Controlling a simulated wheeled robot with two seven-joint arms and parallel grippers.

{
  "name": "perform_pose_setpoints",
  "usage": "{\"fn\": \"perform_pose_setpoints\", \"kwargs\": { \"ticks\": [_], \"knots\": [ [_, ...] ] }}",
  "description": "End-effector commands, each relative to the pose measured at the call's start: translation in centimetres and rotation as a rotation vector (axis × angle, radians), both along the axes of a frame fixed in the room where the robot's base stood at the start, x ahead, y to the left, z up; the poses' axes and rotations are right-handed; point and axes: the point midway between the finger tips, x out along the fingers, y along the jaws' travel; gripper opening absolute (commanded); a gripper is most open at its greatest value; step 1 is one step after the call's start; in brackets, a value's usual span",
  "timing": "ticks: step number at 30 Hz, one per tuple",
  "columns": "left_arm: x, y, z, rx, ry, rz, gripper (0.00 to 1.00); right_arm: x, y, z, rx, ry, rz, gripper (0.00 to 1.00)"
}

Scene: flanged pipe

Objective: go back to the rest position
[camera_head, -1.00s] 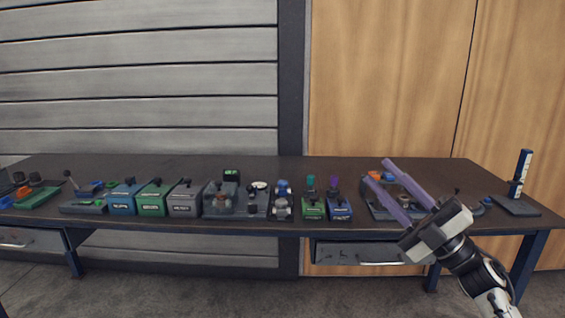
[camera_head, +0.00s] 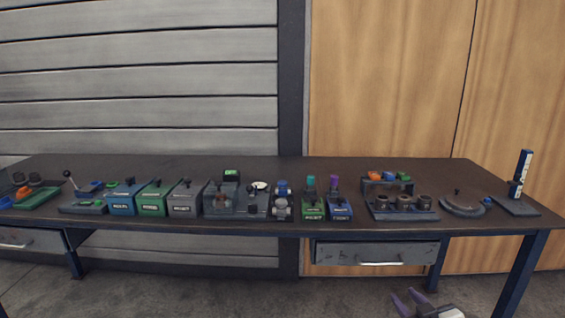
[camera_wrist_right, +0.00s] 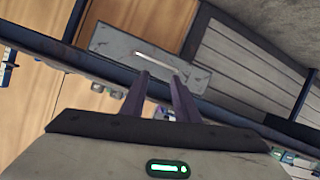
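My right gripper (camera_head: 408,298) is at the bottom right of the head view, below the table's front edge. Its two purple fingers point up and left and stand apart, with nothing between them. In the right wrist view the same gripper (camera_wrist_right: 160,80) shows both fingers apart and empty, with the grey drawer (camera_wrist_right: 150,58) beyond them. My left gripper is in neither view.
The long dark table (camera_head: 265,169) carries a row of coloured boxes and fixtures. A stand with dark round pieces (camera_head: 404,214), a round plate (camera_head: 462,208) and a blue-white upright (camera_head: 521,172) are at right. A drawer (camera_head: 375,253) hangs below.

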Motion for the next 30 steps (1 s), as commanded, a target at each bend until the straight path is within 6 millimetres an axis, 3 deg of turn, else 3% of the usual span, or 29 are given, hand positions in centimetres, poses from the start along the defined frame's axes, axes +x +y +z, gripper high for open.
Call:
{"fn": "perform_pose_setpoints", "kwargs": {
  "ticks": [1, 6, 10, 15, 18, 21, 30],
  "knots": [
    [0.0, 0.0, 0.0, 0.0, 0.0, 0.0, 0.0, -2.6, 1.5, -2.9, 0.015, 0.045, 0.019, 0.28],
    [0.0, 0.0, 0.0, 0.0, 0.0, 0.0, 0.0, -12.2, 6.4, -10.2, 0.081, 0.18, 0.071, 0.28],
    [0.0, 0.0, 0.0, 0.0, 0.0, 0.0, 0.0, -20.5, 9.8, -14.1, 0.143, 0.286, 0.097, 0.28],
    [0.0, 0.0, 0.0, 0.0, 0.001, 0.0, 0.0, -29.5, 13.0, -16.4, 0.217, 0.399, 0.106, 0.28],
    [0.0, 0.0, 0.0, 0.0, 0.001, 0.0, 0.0, -32.6, 14.0, -16.7, 0.246, 0.437, 0.105, 0.28],
    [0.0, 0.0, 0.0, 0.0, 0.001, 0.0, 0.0, -34.2, 14.5, -16.8, 0.26, 0.458, 0.104, 0.28],
    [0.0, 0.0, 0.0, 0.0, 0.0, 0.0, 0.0, -34.6, 14.6, -16.8, 0.262, 0.462, 0.104, 0.28]
  ]
}}
